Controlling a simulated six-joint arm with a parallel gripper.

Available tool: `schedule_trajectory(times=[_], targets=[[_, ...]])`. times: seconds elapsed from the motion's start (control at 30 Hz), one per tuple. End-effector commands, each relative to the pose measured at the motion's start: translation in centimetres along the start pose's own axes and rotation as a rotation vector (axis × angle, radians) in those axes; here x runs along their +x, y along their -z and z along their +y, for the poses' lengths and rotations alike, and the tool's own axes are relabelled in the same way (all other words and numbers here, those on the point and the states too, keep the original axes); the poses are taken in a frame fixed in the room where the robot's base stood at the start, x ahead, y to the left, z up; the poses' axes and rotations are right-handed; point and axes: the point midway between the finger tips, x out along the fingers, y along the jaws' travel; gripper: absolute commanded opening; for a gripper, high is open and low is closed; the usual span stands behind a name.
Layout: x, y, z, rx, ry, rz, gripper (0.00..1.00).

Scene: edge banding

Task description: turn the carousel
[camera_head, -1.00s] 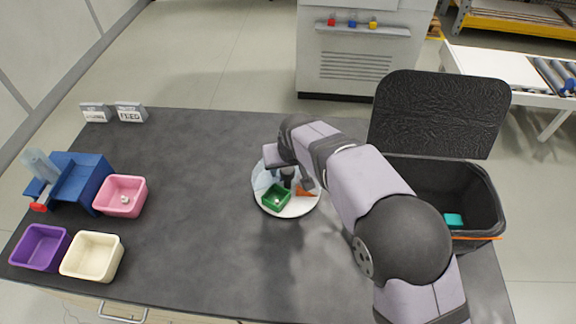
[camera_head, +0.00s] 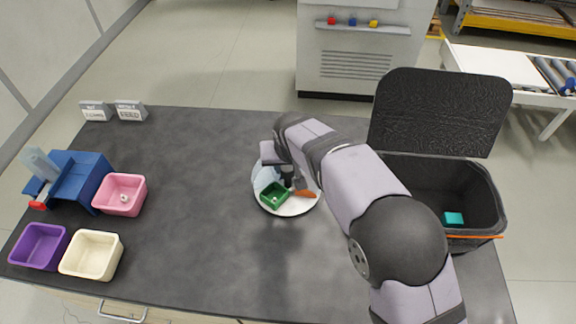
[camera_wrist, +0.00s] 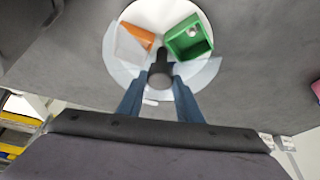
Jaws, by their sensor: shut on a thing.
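The carousel (camera_head: 297,207) is a round white disc on the dark table, with pale see-through panels around part of its edge. A green bin (camera_head: 273,195) with a small pale item in it and an orange piece (camera_head: 305,192) sit on it. In the wrist view the disc (camera_wrist: 183,14) carries the green bin (camera_wrist: 189,38) at right and the orange piece (camera_wrist: 138,36) at left. My gripper (camera_wrist: 160,75) has its two blue fingers shut on the dark central knob (camera_wrist: 161,58). In the head view my gripper (camera_head: 288,180) is partly hidden by my wrist.
A pink bin (camera_head: 120,194), purple bin (camera_head: 40,245), cream bin (camera_head: 91,255) and blue device (camera_head: 78,178) stand at the left. Two small signs (camera_head: 130,111) stand at the back left. A black lidded crate (camera_head: 470,190) holds a teal block. The table between is clear.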

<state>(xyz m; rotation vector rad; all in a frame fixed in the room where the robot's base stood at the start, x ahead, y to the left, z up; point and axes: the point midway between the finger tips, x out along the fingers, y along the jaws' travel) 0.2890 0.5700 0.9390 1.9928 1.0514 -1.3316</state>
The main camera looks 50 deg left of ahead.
Motion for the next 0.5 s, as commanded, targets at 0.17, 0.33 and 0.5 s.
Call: schedule_trajectory(times=[0.17, 0.33, 0.5], targets=[[0.08, 0.01, -0.14, 0.072, -0.031, 0.001, 0.0], [0.09, 0.02, -0.18, 0.152, -0.064, 0.001, 0.0], [0.05, 0.07, -0.25, 0.23, -0.097, 0.002, 0.0]])
